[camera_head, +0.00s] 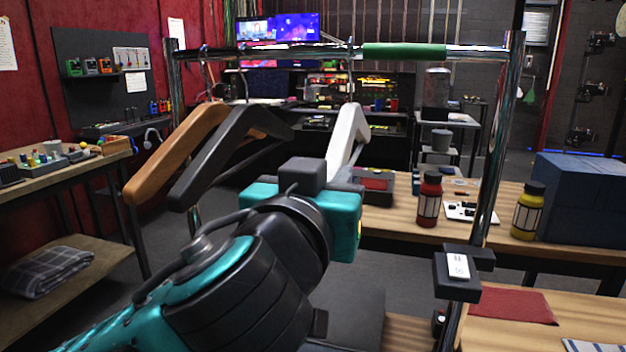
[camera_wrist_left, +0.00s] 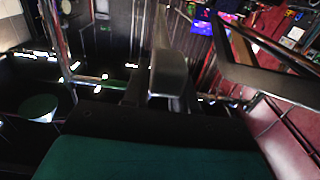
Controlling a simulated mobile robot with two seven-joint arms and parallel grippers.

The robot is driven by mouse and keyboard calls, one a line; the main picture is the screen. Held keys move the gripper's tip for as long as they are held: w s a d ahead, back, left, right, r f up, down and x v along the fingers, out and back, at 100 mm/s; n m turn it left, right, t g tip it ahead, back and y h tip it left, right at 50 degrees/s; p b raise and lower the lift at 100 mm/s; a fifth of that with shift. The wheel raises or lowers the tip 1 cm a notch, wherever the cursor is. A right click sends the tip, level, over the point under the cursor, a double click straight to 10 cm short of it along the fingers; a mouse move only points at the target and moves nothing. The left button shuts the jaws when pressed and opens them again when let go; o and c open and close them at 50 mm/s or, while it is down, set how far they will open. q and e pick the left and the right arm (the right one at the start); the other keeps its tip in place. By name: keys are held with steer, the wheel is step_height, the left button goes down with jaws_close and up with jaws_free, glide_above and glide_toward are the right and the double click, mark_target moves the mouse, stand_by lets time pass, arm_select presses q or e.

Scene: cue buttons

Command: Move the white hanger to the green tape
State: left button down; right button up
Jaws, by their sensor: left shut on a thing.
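The white hanger (camera_head: 348,138) hangs by its hook from the chrome rail, just left of the green tape (camera_head: 404,51), which is wrapped around the rail. My left gripper (camera_head: 338,178) is shut on the lower part of the white hanger; its fingertips are mostly hidden behind the wrist. In the left wrist view the hanger (camera_wrist_left: 168,72) rises from the gripper, looking greyish. A brown wooden hanger (camera_head: 175,155) and a black hanger (camera_head: 222,150) hang further left on the rail. My right gripper is not in view.
The rail (camera_head: 480,49) stands on chrome posts (camera_head: 503,135). The rail right of the tape is bare. A wooden table behind holds a red bottle (camera_head: 429,200), a yellow bottle (camera_head: 528,212) and a blue box (camera_head: 585,200). A red cloth (camera_head: 505,305) lies at the front right.

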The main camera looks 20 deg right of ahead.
arm_select(q)
steer(key=s+d, duration=0.3)
steer(key=d, duration=0.2)
steer(key=shift+s+d, duration=0.25)
steer(key=shift+s, duration=0.15)
stand_by(0.5)
steer(key=shift+d, duration=0.1)
stand_by(0.6)
steer(key=c, duration=0.8)
jaws_free()
